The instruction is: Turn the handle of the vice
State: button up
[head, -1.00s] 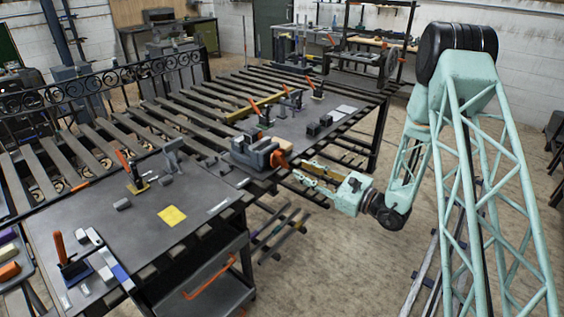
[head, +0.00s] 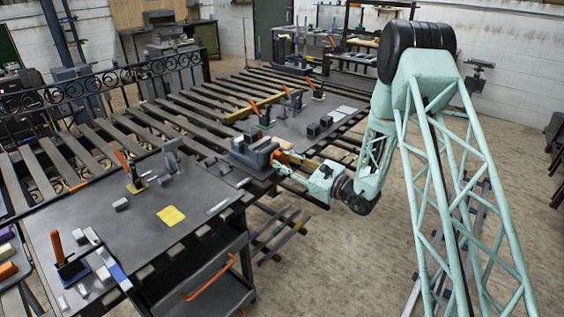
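The vice (head: 246,154) is a dark grey block with jaws, at the near right part of the slatted bench in the head view. The fingers look spread apart, one above the other. I cannot tell whether they touch the handle, as the tips are small and partly overlap the vice.
A dark plate with orange-handled clamps (head: 265,118) lies behind the vice. Rods (head: 275,235) lie below the bench edge. The floor (head: 350,270) in front is mostly clear.

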jog(key=shift+c, duration=0.9)
jog(key=shift+a, duration=0.1)
grip_shut()
jog(key=shift+m, duration=0.4)
jog(key=shift+m+p, duration=0.95)
jog(key=shift+m, duration=0.85)
jog(key=shift+o, duration=0.9)
grip_release()
